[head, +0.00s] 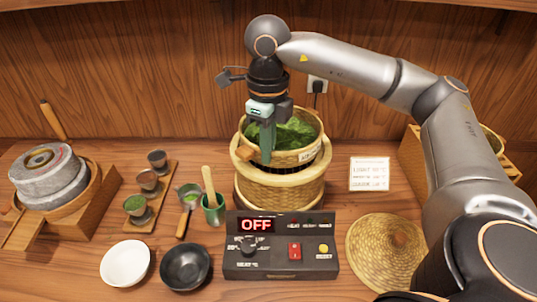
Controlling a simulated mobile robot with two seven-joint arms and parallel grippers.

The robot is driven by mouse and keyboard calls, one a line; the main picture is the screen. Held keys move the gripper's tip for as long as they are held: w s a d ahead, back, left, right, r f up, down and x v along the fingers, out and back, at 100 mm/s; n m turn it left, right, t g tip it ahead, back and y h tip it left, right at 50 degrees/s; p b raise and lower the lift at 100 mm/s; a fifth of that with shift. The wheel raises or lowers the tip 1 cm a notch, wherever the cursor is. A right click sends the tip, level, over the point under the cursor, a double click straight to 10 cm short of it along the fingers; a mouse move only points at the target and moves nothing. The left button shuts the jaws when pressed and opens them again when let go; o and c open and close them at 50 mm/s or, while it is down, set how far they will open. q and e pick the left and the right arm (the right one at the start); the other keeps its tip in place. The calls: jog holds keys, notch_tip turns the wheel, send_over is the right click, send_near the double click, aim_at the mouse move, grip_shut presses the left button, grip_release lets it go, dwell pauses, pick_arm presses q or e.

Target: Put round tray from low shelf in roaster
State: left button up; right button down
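A round woven tray (300,158) filled with green leaves is at the mouth of the round woven roaster (280,188), at the back middle of the table. I cannot tell whether it is fully seated. My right gripper (267,158) comes down from above onto the tray's front-left rim. Its fingers look close together on the rim and hide part of the tray wall. My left gripper is not in view. The low shelf cannot be made out.
A control box (281,262) reading OFF stands in front of the roaster. A woven cone lid (385,250) lies at right, near a small sign (370,174). A white bowl (125,264), black bowl (185,266), cups and a stone mill (48,180) fill the left.

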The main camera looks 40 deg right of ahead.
jog(key=shift+f, duration=0.85)
jog(key=shift+f, duration=0.2)
jog(key=c, duration=1.1)
grip_release()
jog(key=shift+s, duration=0.1)
jog(key=shift+o, duration=0.2)
jog(key=shift+r, duration=0.15)
